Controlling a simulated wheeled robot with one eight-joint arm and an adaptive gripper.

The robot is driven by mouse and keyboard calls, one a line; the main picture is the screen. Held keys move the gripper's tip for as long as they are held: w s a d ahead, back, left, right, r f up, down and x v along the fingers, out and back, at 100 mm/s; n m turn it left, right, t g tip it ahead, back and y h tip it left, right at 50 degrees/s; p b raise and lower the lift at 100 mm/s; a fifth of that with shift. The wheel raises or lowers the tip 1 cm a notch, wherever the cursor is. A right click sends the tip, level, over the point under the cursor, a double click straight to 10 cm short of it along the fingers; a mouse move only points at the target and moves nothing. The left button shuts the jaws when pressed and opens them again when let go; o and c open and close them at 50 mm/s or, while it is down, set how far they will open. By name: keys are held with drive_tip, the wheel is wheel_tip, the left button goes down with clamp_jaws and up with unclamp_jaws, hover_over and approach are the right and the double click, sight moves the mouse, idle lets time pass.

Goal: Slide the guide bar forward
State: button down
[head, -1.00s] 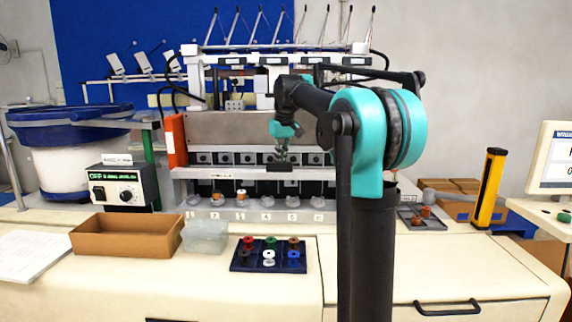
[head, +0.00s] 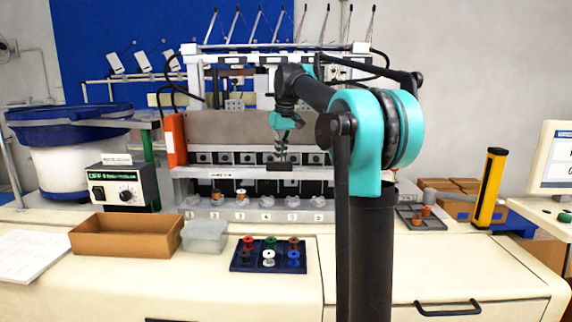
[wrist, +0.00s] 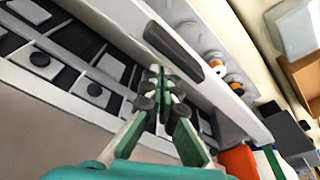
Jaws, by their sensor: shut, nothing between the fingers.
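The guide bar appears to be the short black bar (head: 281,167) on the front of the machine's grey ledge. In the wrist view the black bar (wrist: 172,51) lies along the white ledge, just beyond the fingertips. My gripper (head: 281,153) hangs fingers down right by the bar in the head view. In the wrist view my gripper (wrist: 158,76) has its green fingers drawn together with nothing between them. Whether the tips touch the bar cannot be told.
Behind the ledge is a row of black-and-white slots (head: 240,157). Several bobbins (head: 242,197) stand on the shelf below. A dark blue bobbin tray (head: 268,256), a brown box (head: 126,236) and a clear tub (head: 205,236) sit on the counter. An orange panel (head: 175,139) borders the machine's left side.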

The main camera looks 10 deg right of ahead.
wheel_tip(320, 180, up, 6)
drive_tip(key=shift+r, duration=0.15)
idle(0.5)
